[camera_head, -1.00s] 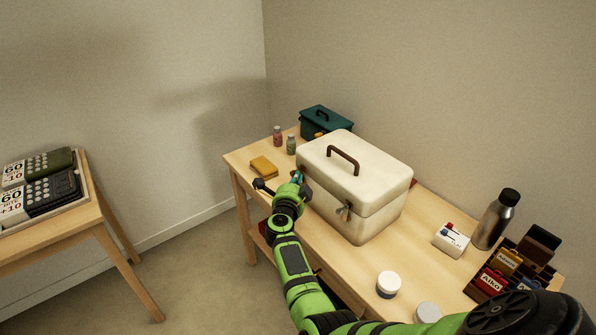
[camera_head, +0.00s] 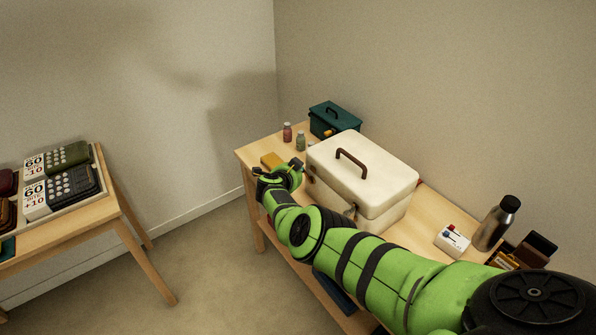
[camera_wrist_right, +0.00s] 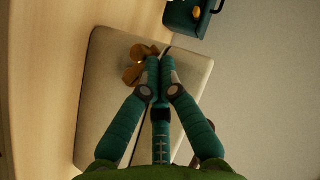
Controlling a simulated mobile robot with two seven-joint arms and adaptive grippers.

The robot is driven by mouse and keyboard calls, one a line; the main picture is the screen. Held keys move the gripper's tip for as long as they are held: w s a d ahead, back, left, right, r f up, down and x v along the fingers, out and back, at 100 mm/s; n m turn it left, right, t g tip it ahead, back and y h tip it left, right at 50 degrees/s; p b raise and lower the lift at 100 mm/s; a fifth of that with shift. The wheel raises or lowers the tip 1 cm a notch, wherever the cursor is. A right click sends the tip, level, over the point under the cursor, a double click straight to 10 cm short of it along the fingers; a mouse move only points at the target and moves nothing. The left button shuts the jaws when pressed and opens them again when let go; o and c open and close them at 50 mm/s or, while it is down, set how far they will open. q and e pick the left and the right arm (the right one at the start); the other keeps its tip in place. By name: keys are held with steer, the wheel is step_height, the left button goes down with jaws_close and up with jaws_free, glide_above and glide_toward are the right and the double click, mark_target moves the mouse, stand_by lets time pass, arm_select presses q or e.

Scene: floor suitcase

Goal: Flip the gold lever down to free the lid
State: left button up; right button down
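The cream case (camera_head: 362,168) stands on the wooden table with its lid down and a brown handle on top. A gold latch (camera_head: 350,211) shows on its front, partly behind my arm. In the right wrist view, a gold lever (camera_wrist_right: 136,66) lies on the case's beige side (camera_wrist_right: 100,90). My right gripper (camera_wrist_right: 159,62) has its teal fingertips together, just beside the lever; I cannot tell whether they touch it. In the head view the right gripper (camera_head: 292,166) is at the case's left end. My left gripper is out of view.
A teal box (camera_head: 335,118), two small jars (camera_head: 300,141) and a yellow block (camera_head: 272,160) are at the table's far left. A white box (camera_head: 452,241) and a steel bottle (camera_head: 497,224) stand right of the case. A second table (camera_head: 120,208) is at left.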

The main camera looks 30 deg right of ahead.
steer(key=shift+w+f, duration=0.15)
steer(key=shift+w, duration=0.15)
steer(key=shift+s+r+p, duration=0.1)
steer(key=shift+r+p, duration=0.65)
steer(key=shift+r, duration=0.1)
